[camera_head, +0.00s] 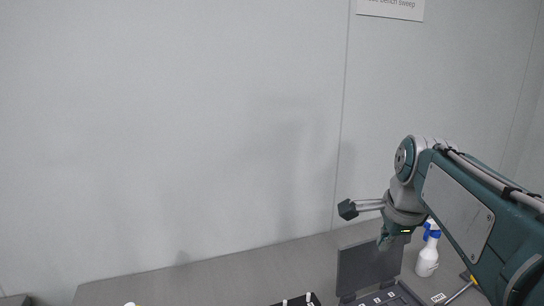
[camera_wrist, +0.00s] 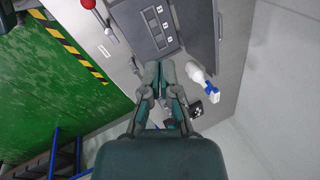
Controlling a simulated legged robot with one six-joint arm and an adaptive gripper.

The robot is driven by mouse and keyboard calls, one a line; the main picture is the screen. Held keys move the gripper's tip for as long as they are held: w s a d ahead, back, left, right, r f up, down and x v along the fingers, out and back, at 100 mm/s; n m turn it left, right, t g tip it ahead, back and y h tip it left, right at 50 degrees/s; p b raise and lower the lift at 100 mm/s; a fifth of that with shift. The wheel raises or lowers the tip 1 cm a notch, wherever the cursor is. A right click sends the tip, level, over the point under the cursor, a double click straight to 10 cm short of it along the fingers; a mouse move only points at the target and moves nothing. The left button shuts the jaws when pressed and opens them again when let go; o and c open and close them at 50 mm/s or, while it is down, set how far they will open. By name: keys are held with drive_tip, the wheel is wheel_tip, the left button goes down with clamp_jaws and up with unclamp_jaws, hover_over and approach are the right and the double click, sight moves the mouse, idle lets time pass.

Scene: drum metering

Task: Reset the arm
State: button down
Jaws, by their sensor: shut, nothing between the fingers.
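My arm reaches in from the right in the head view, over the right part of a grey bench (camera_head: 190,276). My gripper (camera_wrist: 166,68) is shut with nothing between its fingers. In the head view its end (camera_head: 385,242) shows small, above and beside an open dark case (camera_head: 368,265) and apart from the bench top. In the wrist view the fingers point towards the case's labelled compartments (camera_wrist: 155,22).
A white spray bottle with a blue head (camera_head: 427,258) stands right of the case; it also shows in the wrist view (camera_wrist: 200,76). A red-knobbed lever (camera_wrist: 88,4) and a yellow-black floor stripe (camera_wrist: 70,45) lie left. A plain wall (camera_head: 180,130) stands behind the bench.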

drive_tip(key=s+a+f+n+t, duration=0.1)
drive_tip(key=s+a+f+n, duration=0.1)
drive_tip(key=s+f+n, duration=0.3)
drive_tip(key=s+a+f+n, duration=0.3)
drive_tip(key=s+f+n, duration=0.2)
drive_tip(key=s+n, duration=0.7)
drive_tip(key=shift+s+a+f+t, duration=0.2)
drive_tip(key=shift+f+t, duration=0.1)
drive_tip(key=shift+t, duration=0.1)
